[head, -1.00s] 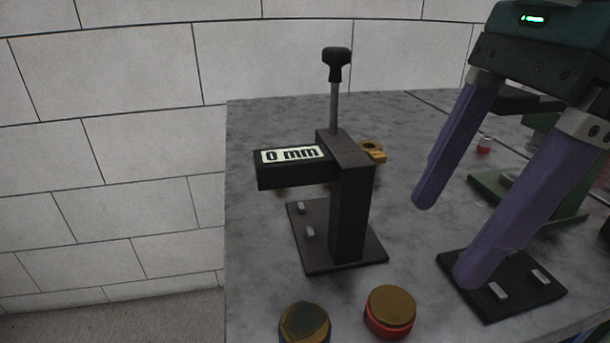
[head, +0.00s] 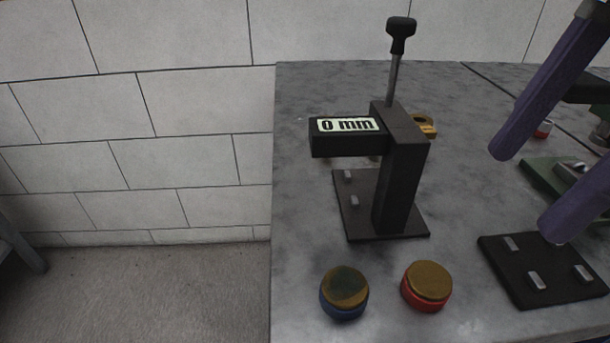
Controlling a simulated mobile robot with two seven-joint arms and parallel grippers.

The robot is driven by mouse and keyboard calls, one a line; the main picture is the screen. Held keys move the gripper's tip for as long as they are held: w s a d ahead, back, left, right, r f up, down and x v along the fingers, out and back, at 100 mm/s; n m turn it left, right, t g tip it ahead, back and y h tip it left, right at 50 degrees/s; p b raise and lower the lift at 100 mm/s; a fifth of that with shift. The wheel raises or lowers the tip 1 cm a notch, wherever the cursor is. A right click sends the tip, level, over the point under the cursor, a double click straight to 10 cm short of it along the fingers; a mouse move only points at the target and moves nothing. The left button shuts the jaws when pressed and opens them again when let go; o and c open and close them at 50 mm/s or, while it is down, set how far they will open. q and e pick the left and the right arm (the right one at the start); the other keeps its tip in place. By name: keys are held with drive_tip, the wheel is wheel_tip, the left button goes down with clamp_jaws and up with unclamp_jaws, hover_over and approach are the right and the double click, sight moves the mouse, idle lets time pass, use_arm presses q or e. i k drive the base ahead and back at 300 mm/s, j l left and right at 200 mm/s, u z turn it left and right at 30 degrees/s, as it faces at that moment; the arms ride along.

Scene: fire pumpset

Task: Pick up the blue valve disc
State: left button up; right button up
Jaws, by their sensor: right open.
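The blue valve disc (head: 344,303) lies on the grey bench top near its front left. Its side is blue and its top is brass-coloured with a dark patch. A red disc (head: 427,301) with a brass-coloured top lies just to its right, a small gap apart. My right gripper (head: 522,188) is at the right edge of the view, with two purple fingers spread wide and nothing between them. It is above the bench, up and to the right of both discs. Its body is mostly out of view. My left gripper is not in view.
A black gauge stand (head: 398,185) reading "0 mm", with an upright knobbed rod, stands behind the discs. A black plate (head: 545,270) with metal pegs lies right of the red disc. A brass part (head: 425,126) and green fixture (head: 560,185) are farther back. The bench's left edge is near the blue disc.

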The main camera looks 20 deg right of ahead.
sight(346, 291)
drive_tip(key=j+z, duration=0.35)
drive_tip(key=i+j+z, duration=0.1)
drive_tip(key=z, duration=0.3)
drive_tip(key=j+z, duration=0.35)
